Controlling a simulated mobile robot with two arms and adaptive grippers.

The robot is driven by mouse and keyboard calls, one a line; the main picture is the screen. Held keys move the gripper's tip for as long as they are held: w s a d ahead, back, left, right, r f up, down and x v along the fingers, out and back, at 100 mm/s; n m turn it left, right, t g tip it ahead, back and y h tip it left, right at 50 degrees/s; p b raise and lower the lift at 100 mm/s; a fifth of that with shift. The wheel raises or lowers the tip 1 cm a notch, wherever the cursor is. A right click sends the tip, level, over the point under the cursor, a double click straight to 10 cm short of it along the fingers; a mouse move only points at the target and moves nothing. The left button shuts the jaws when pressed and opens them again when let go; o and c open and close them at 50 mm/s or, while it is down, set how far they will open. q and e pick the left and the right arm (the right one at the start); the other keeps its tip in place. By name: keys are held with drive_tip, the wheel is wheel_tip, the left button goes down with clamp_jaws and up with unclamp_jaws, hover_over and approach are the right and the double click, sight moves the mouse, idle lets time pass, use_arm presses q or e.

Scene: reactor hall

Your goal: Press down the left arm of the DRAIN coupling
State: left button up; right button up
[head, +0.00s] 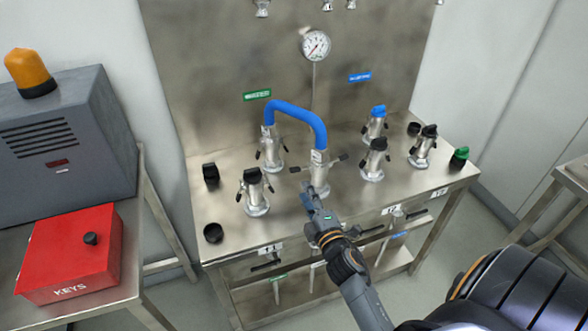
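A blue hose (297,108) arches between two metal couplings on the steel bench. The front coupling (319,178), under the hose's right end, has its dark arms sticking out sideways; its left arm (297,169) looks roughly level. The rear-left coupling (271,152) has its arms hanging down along its body. I cannot read which coupling is marked DRAIN. My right gripper (311,197) is just in front of and below the front coupling, near its base. Whether its fingers are open or touch the coupling is unclear. My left gripper is out of view.
Capped couplings stand at the left (254,192) and right (375,160) of the bench. A pressure gauge (316,46) is on the back panel. A red KEYS box (70,255) and a grey cabinet with an orange lamp (30,72) stand at the left.

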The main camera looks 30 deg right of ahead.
sight(295, 172)
drive_tip(key=p+x, duration=0.1)
drive_tip(key=x, duration=0.9)
drive_tip(key=shift+w, duration=0.15)
clamp_jaws()
